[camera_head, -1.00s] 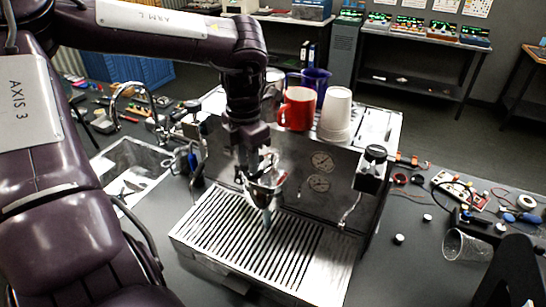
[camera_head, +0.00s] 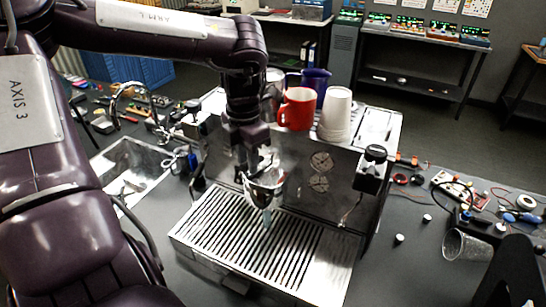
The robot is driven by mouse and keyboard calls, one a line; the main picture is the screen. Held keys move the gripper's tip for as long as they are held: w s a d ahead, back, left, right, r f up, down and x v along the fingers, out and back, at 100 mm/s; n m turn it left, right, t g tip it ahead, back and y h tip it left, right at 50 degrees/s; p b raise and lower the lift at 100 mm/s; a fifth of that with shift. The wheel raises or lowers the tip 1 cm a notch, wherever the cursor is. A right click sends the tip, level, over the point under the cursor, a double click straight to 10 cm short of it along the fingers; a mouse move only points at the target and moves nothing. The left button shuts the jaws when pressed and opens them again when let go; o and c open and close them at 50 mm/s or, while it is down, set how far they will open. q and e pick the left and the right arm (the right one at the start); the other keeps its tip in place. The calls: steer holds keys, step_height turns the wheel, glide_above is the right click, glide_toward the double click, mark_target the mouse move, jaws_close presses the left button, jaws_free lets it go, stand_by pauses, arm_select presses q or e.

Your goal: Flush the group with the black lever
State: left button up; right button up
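The espresso machine stands on the bench, with its steel front panel (camera_head: 322,200) facing me and a slatted drip tray (camera_head: 262,250) below. The chrome group (camera_head: 264,190) sticks out over the tray, and a narrow pale streak hangs beneath it; I cannot tell what it is. My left gripper (camera_head: 262,163) points down right at the group, overlapping its top. Its fingers are small and partly hidden, so their opening is unclear. I cannot make out the black lever at the group. A black-topped knob (camera_head: 375,153) sits at the machine's right.
A red mug (camera_head: 297,108), a purple pitcher (camera_head: 317,82) and stacked white cups (camera_head: 336,112) stand on top of the machine. A clear glass (camera_head: 466,245) lies among small parts at right.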

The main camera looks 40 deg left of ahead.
stand_by(0.4)
arm_select(q)
steer(key=shift+d+n, duration=0.5)
steer(key=shift+n, duration=0.3)
steer(key=d+n, duration=0.2)
steer(key=n, duration=0.1)
steer(key=shift+d, duration=0.1)
steer(key=shift+w+d+n, duration=0.4)
steer(key=shift+d+n, duration=0.3)
steer(key=shift+n, duration=0.4)
steer(key=shift+w+d+n, duration=0.35)
steer(key=shift+d+n, duration=0.3)
steer(key=shift+n, duration=0.45)
steer(key=o, duration=0.4)
step_height(320, 180, up, 7)
